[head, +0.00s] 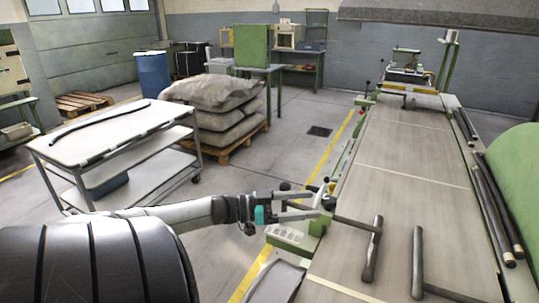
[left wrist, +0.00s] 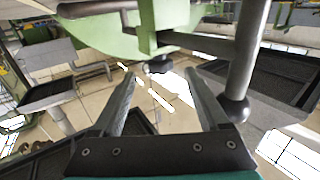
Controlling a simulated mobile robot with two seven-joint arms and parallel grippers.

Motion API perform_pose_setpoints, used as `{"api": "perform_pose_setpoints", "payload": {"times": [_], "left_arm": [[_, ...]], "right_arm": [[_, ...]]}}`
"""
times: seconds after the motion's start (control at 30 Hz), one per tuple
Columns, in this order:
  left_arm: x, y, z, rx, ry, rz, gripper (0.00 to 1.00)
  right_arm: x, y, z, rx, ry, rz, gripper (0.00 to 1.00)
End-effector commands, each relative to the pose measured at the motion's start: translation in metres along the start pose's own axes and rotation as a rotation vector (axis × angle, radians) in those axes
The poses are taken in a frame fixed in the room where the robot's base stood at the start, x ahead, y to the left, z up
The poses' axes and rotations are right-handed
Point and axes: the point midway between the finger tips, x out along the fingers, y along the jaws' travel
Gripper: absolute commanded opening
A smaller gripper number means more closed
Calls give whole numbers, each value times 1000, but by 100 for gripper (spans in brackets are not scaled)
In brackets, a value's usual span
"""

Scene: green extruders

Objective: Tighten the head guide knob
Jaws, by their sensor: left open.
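My left gripper (head: 305,205) reaches in from the left to the green machine's near left edge. Its two fingers are spread and empty, and they also show in the left wrist view (left wrist: 165,100). Between and beyond the fingertips there is a small dark round knob (left wrist: 159,65) under a green block (left wrist: 165,20). It appears apart from both fingers; I cannot tell for sure that it is the head guide knob. The gripper partly hides this area in the head view. My right gripper is not in view.
The long machine table (head: 400,190) carries two dark T-shaped handles (head: 372,250) near its front. A white cart (head: 110,140) stands at left, with grey sacks (head: 215,105) on a pallet behind. The floor between the cart and the machine is clear.

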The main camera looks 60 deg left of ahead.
Motion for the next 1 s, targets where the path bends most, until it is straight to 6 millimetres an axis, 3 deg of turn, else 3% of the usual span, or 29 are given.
{"api": "perform_pose_setpoints", "payload": {"times": [0.3,0.5,1.0], "left_arm": [[-57,0,0,-2,-5,-3,78],[-82,0,0,0,-2,-2,78],[-89,1,0,0,2,-6,78]], "right_arm": [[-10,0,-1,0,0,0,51],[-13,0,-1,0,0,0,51],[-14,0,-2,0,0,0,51]]}}
